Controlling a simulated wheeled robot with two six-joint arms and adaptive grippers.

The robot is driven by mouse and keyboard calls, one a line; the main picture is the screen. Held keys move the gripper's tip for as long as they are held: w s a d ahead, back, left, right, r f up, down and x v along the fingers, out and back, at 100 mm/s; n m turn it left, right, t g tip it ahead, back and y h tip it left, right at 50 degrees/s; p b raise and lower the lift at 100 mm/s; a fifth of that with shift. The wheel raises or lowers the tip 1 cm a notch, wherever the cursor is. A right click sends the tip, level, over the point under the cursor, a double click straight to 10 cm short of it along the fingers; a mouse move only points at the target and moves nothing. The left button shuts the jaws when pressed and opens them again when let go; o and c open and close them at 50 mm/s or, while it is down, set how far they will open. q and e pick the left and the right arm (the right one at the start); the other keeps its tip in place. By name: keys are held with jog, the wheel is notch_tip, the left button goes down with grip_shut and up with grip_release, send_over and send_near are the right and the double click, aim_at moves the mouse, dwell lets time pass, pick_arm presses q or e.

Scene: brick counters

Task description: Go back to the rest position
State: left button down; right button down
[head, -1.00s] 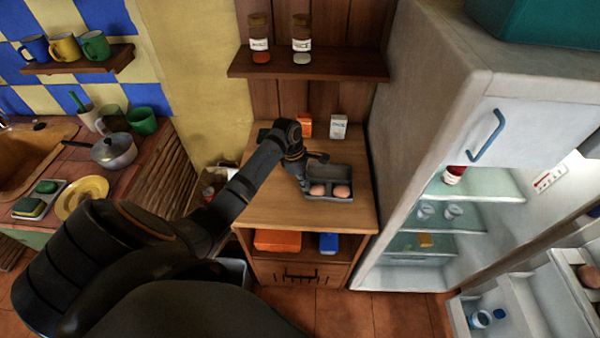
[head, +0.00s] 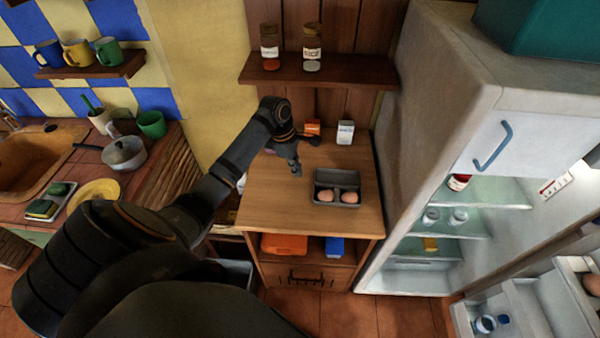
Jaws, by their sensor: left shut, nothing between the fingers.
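My left gripper (head: 297,170) is shut and empty in the head view. It hangs above the wooden cabinet top (head: 270,205), left of and apart from a dark egg box (head: 322,180). Two brown eggs lie in the front part of the box. My left arm reaches in from the lower left. My right gripper is not in view.
An orange box (head: 312,128) and a white box (head: 345,132) stand at the back of the cabinet top. A wall shelf (head: 320,72) with two jars hangs above. The open fridge (head: 425,130) stands at right. The sink counter (head: 150,170) is at left.

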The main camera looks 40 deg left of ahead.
pick_arm(q)
jog(key=shift+s+a+r, duration=0.15)
jog(key=shift+a+r, duration=0.1)
jog(key=shift+r, duration=0.45)
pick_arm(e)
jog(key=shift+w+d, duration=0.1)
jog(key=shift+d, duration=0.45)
